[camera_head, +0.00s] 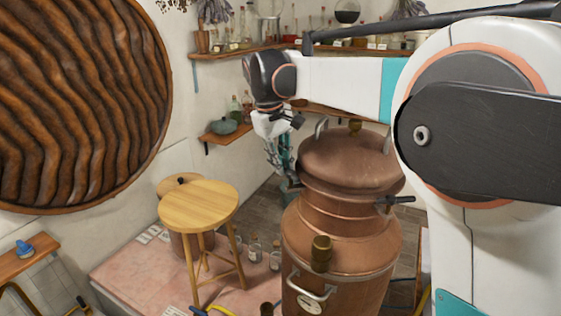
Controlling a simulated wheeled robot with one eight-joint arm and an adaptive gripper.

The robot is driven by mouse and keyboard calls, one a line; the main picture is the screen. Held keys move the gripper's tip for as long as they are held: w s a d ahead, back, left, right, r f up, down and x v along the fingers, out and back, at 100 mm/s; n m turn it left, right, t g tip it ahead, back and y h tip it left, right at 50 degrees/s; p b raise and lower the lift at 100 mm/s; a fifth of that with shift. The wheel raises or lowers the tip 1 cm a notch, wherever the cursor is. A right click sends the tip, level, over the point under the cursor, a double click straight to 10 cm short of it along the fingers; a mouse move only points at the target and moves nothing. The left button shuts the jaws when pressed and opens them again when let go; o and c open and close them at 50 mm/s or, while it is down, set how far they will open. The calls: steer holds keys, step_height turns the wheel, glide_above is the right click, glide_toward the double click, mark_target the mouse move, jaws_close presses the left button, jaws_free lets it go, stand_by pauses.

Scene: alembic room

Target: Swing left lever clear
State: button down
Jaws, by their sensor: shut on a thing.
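A large copper still (340,240) with a domed lid (350,160) stands right of centre. My gripper (289,181) points down at the left side of the still, at the seam under the lid. It is shut on the left lever (294,187), which shows only as a small dark piece at the fingertips. The gripper hides most of the lever, so I cannot tell how far it is swung. A second lever (397,200), with a black grip, sticks out to the right from the same seam.
A wooden stool (198,207) stands left of the still, with several small bottles (255,251) on the pink floor slab beside it. Shelves with glassware (240,50) line the back wall. My arm crosses above the still. A large wavy wooden disc (80,95) fills the upper left.

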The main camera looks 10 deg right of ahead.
steer(key=shift+r, duration=0.1)
steer(key=c, duration=1.6)
jaws_free()
step_height(320, 180, up, 12)
steer(key=a, duration=0.2)
steer(key=shift+s, duration=0.45)
steer(key=shift+f, duration=0.2)
